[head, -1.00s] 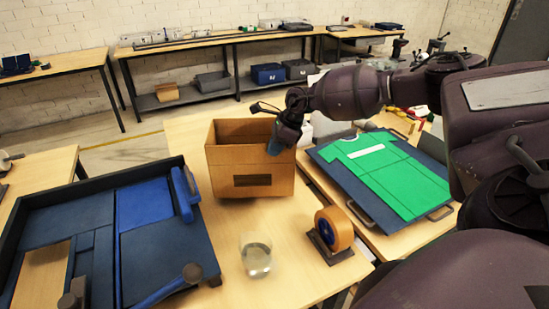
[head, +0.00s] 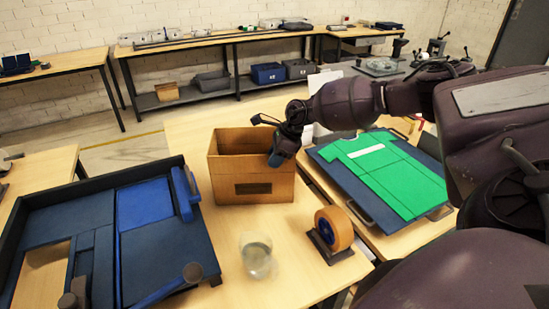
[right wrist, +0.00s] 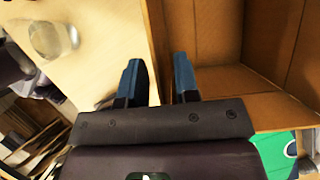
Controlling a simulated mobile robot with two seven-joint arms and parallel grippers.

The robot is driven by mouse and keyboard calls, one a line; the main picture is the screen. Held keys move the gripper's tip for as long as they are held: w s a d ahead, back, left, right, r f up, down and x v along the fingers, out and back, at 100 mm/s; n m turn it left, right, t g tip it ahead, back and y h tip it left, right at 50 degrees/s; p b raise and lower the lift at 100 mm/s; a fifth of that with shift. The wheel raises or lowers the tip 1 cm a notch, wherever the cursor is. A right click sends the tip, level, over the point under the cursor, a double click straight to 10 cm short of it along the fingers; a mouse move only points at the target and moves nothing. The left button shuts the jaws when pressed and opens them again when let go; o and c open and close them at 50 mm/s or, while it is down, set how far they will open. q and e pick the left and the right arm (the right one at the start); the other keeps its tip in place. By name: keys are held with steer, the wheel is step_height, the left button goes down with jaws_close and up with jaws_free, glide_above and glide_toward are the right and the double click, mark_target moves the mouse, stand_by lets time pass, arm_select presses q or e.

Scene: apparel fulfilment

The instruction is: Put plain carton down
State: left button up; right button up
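The plain carton (head: 225,180) is an open-topped brown box with a dark label on its front, upright on or just above the middle table. My right gripper (head: 279,157) is at the carton's right side, its fingers on either side of the wall's rim. Any small gap under the carton cannot be made out. My left gripper is out of view.
A tape dispenser (head: 335,229) and a clear cup (head: 256,256) stand in front of the carton. A dark blue folding board (head: 150,240) lies to the left. A green shirt (head: 387,170) lies on a blue board to the right. The table (head: 195,130) behind the carton is clear.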

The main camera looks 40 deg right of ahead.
steer(key=v, duration=1.2)
steer(key=shift+s+f, duration=0.1)
